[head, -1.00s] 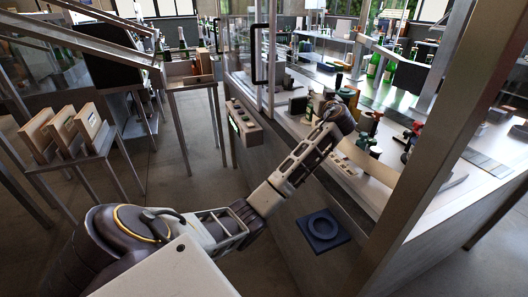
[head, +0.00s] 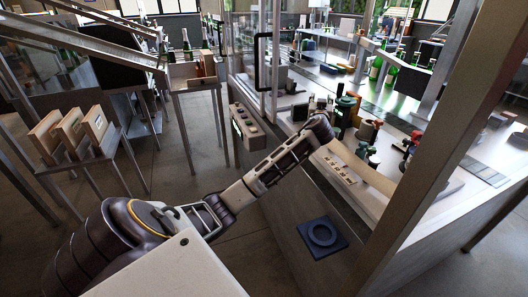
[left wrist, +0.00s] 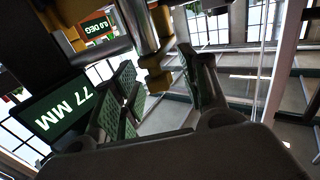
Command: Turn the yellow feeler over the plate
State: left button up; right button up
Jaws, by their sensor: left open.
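The yellow feeler (left wrist: 159,79) shows in the left wrist view as a small yellow block below a shiny metal cylinder. A second yellow part (left wrist: 160,20) is above it. My left gripper (left wrist: 157,64) is open, with a green-padded finger to the left of the lower yellow block and another to its right. The block appears in the gap between them; I cannot tell whether either finger touches it. In the head view my left arm reaches to the bench, and its wrist hides the fingers and feeler. I cannot make out the plate. My right gripper is not in view.
In the left wrist view, one screen reads 77 MM (left wrist: 66,111) and another 0.0 DEG (left wrist: 95,28). In the head view, a metal post (head: 440,140) and glass door (head: 250,60) flank the bench opening. A blue pad with a ring (head: 322,233) sits below.

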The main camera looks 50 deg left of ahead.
pick_arm(q)
jog(key=shift+r+m+t+h+p, duration=0.1)
jog(key=shift+m+t+h+p, duration=0.9)
jog(key=shift+m+h+p, duration=0.75)
jog(key=shift+m+t+h+p, duration=0.35)
jog(key=shift+h+p, duration=0.35)
jog(key=shift+h, duration=0.45)
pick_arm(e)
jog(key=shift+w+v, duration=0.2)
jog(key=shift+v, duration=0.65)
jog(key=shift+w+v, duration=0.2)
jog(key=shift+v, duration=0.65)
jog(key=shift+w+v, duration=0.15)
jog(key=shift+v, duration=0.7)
pick_arm(q)
jog(key=shift+m+h+p, duration=0.45)
jog(key=shift+m+h, duration=0.05)
jog(key=shift+h, duration=0.2)
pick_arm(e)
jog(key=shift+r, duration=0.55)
pick_arm(q)
jog(key=s+d+b, duration=0.2)
jog(key=s, duration=1.1)
jog(key=shift+s, duration=0.4)
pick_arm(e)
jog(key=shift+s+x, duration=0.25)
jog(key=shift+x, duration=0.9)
